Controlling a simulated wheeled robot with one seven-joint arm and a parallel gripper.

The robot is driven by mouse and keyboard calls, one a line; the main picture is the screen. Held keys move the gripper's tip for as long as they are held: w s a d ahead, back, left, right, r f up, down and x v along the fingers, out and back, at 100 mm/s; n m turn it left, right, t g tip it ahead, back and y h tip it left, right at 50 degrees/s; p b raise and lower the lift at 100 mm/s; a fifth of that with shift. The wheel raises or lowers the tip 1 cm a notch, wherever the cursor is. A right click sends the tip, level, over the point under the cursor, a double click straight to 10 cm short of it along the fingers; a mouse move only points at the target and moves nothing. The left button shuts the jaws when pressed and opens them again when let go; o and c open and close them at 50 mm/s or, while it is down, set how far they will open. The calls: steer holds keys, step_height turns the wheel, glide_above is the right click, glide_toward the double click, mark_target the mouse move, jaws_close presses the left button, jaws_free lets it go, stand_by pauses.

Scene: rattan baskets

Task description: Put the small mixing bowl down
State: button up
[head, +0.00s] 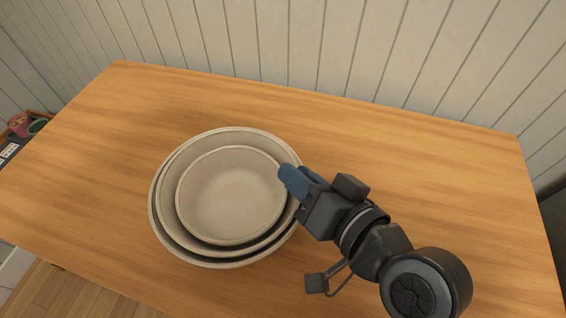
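The small mixing bowl (230,196) is pale cream, round and empty. It is the innermost of a nest of bowls, its rim close to level and set toward the right of the nest. My gripper (287,178) comes in from the right, and its blue fingers are closed at the bowl's right rim. The finger on the far side of the rim is mostly hidden. The larger bowls (163,205) surround the small one. I cannot tell whether its base touches the bowl beneath.
The nest stands on a wooden table (420,170) with free surface to the right, behind and at left. A panelled wall (300,45) rises behind the table. Some coloured items (20,130) lie beyond the left edge.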

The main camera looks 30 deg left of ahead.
steer(key=v, duration=0.5)
steer(key=shift+s+d+r+b, duration=0.15)
steer(key=shift+d+r+b, duration=0.05)
steer(key=shift+d+b, duration=0.1)
steer(key=s+d+f+m+t+h, duration=0.2)
steer(key=d+f, duration=0.1)
steer(key=d, duration=0.2)
steer(key=s+d+f+m+t+h, duration=0.1)
steer(key=s+d+f+t+h, duration=0.1)
steer(key=d, duration=0.4)
steer(key=s+d+f+m+t+h, duration=0.2)
steer(key=d+f+h, duration=0.1)
steer(key=d+f, duration=0.1)
steer(key=shift+s+d+m, duration=0.25)
steer(key=shift+d+m, duration=0.05)
steer(key=shift+d, duration=0.6)
steer(key=s+d+r+t+h, duration=0.1)
steer(key=s+d+r+h, duration=0.1)
steer(key=s+d, duration=0.3)
steer(key=s+d+r+t+h, duration=0.1)
steer(key=s+d+r+h, duration=0.2)
steer(key=s, duration=0.8)
steer(key=shift+d+r+n+h, duration=0.2)
steer(key=shift+d+n+h, duration=0.25)
steer(key=shift+d, duration=0.95)
